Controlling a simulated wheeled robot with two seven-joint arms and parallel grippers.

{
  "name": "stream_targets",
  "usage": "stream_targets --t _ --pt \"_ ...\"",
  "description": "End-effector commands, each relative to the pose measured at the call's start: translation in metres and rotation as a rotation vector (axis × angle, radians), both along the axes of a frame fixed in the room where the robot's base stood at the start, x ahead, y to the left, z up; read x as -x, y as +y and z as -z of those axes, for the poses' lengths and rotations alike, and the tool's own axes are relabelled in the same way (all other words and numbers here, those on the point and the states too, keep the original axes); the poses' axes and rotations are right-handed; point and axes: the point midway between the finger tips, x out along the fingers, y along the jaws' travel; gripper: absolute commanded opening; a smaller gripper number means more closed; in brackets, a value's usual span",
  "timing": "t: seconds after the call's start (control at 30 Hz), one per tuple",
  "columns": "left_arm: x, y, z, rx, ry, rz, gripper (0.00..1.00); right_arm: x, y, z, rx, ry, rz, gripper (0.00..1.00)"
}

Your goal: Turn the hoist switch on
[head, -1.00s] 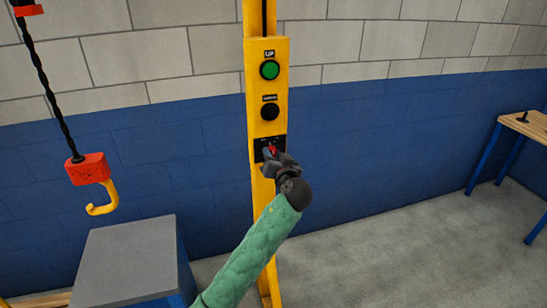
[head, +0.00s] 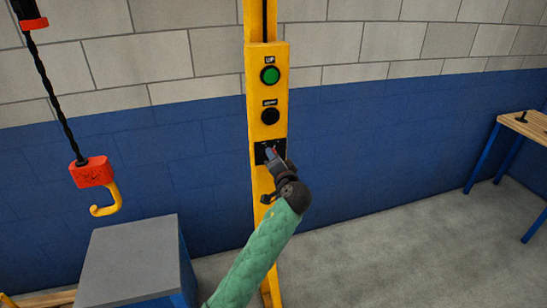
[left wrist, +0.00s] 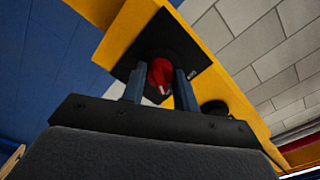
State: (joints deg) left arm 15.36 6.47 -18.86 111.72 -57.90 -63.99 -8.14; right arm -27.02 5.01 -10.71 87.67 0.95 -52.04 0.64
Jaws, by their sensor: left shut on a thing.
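The hoist switch is a red rotary knob (left wrist: 160,77) on a black plate (head: 262,157) low on the yellow control post (head: 267,134). My left gripper (head: 273,156) is at the plate. In the left wrist view the left gripper (left wrist: 158,88) has its two fingers on either side of the red knob, shut on it. A pale mark shows on the knob; the plate's lettering is too small to read fully. My right gripper is not in view.
Above the switch are a black button (head: 270,116) and a green UP button (head: 270,75). A red hoist block with a yellow hook (head: 105,198) hangs at the left over a grey-topped stand (head: 130,255). A wooden table (head: 527,124) stands at the right.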

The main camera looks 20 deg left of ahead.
Motion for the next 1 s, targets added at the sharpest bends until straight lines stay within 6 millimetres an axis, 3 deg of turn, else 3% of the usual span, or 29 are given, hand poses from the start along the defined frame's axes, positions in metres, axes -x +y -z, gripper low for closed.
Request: stream_targets --t 0.47,0.5,0.6,1.0 --pt "-0.0002 -0.0009 -0.0009 -0.013 0.008 0.002 0.07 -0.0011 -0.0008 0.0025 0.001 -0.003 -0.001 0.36" --pt "-0.0002 -0.0008 -0.0008 -0.013 0.008 0.002 0.32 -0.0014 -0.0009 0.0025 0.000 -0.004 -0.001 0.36" --pt "-0.0001 -0.0007 -0.0006 -0.013 0.008 0.002 0.52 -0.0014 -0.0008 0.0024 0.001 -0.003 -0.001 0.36" --pt "0.0039 -0.0035 0.0014 -0.012 0.009 0.001 0.52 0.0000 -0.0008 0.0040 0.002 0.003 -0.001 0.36"
